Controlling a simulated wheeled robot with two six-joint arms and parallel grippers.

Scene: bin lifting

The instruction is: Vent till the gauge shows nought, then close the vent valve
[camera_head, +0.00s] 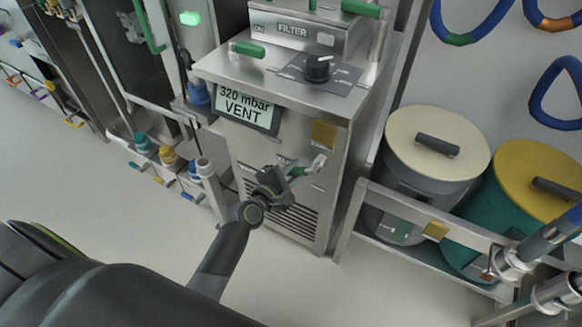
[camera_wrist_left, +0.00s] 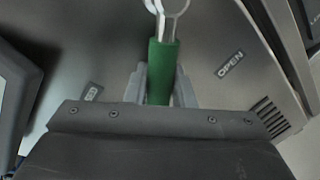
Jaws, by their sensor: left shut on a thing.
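The gauge display (camera_head: 246,106) on the front of the steel filter unit reads "320 mbar" and "VENT". The vent valve (camera_head: 319,163) is below it at the right, with a short green handle (camera_head: 299,172). My left gripper (camera_head: 292,172) is shut on this handle. In the left wrist view the green handle (camera_wrist_left: 162,68) stands between the two fingers, its metal end pointing away. An "OPEN" label (camera_wrist_left: 230,64) is to its right. A second label (camera_wrist_left: 91,92) at the left is partly unreadable. My right gripper is not in view.
The filter unit's top (camera_head: 283,68) carries a black knob (camera_head: 317,67) and a green handle (camera_head: 248,49). Lidded bins, one cream (camera_head: 437,130) and one yellow (camera_head: 545,170), stand in a rack at the right. Coloured valves (camera_head: 168,156) line the left. Open floor lies in front.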

